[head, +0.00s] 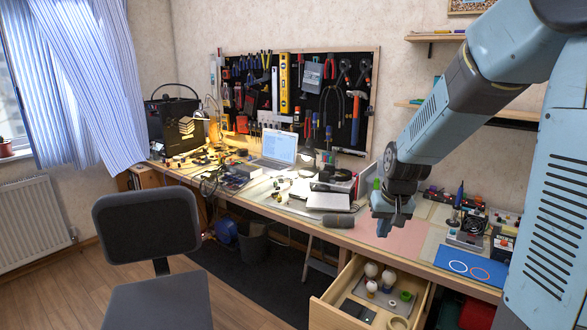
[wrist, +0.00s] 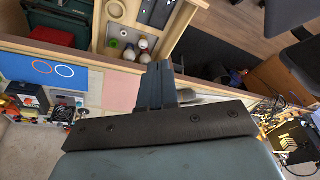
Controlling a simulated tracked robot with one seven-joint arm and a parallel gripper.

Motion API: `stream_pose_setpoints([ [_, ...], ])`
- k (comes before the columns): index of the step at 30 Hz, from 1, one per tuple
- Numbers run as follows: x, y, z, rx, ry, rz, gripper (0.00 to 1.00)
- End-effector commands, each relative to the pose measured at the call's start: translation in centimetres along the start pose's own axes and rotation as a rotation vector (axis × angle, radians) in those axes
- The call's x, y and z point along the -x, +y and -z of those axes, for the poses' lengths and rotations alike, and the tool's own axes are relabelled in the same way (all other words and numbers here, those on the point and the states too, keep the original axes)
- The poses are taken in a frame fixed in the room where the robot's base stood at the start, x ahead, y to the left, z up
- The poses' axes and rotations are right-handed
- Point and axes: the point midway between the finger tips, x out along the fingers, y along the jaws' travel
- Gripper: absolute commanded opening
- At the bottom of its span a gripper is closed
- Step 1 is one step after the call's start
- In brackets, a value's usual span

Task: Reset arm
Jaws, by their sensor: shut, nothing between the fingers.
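My arm (head: 445,105) reaches in from the upper right in the head view. My gripper (head: 382,229) hangs above the workbench, pointing down, over the area near the pink mat (head: 405,240). In the wrist view my gripper (wrist: 160,66) has its fingers together, with nothing between them. It appears apart from the bench and the drawer. The exact height above the bench is hard to tell.
An open drawer (head: 325,307) with bulbs and small parts juts out below the bench front. A blue mat (head: 468,266) lies at the right, a laptop (head: 279,147) farther back. A chair (head: 147,222) stands at left. Shelves (head: 440,37) are on the wall.

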Motion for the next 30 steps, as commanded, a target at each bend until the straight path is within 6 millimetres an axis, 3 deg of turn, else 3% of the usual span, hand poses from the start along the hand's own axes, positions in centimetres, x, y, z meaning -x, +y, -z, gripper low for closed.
stream_pose_setpoints([
  [1,1.6,-0.1,-0.6,0.003,0.016,0.001,0.0],
  [6,5.8,-0.1,-2.6,0.013,0.053,-0.001,0.0],
  [15,12.1,-0.1,-7.3,0.03,0.118,-0.008,0.0],
  [24,17.0,0.1,-12.7,0.043,0.184,-0.023,0.0],
  [30,19.0,0.3,-15.9,0.047,0.219,-0.033,0.0],
])
